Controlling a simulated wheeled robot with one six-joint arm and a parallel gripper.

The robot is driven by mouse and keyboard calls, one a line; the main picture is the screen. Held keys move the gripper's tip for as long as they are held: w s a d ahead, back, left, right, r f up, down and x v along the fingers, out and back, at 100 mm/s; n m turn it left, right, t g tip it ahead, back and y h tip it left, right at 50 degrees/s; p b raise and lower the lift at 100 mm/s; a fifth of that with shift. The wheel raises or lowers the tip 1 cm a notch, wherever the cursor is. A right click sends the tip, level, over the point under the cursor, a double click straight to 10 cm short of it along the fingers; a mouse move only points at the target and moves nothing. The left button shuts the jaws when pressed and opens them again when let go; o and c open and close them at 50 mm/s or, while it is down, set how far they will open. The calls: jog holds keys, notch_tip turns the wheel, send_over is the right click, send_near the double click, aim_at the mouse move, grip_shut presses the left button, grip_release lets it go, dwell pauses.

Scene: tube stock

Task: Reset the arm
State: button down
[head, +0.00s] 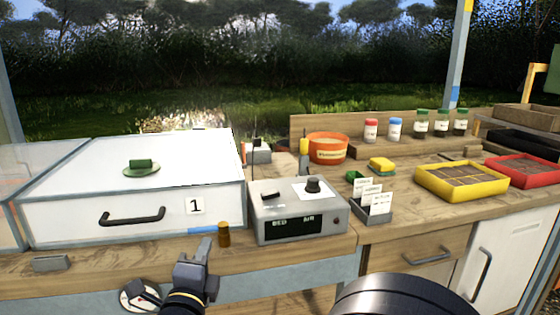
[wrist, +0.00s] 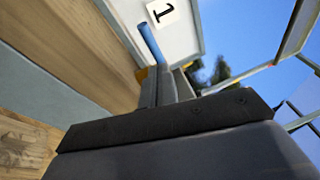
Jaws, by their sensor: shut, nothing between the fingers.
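My gripper (head: 194,262) is at the lower left middle of the head view, in front of the wooden bench's front edge. Its fingers are shut with nothing between them. In the wrist view my gripper (wrist: 168,82) points toward the white box front with the label 1 (wrist: 163,12).
A white lidded box (head: 75,219) with a black handle fills the left of the bench. Card holder (head: 373,214), orange pot (head: 327,149), yellow tray (head: 460,189) and red tray (head: 522,172) stand farther right.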

jog(key=shift+s+d+f+y, duration=0.1)
jog(key=shift+s+d+y, duration=0.2)
jog(key=shift+s+d, duration=0.2)
jog(key=shift+d, duration=0.1)
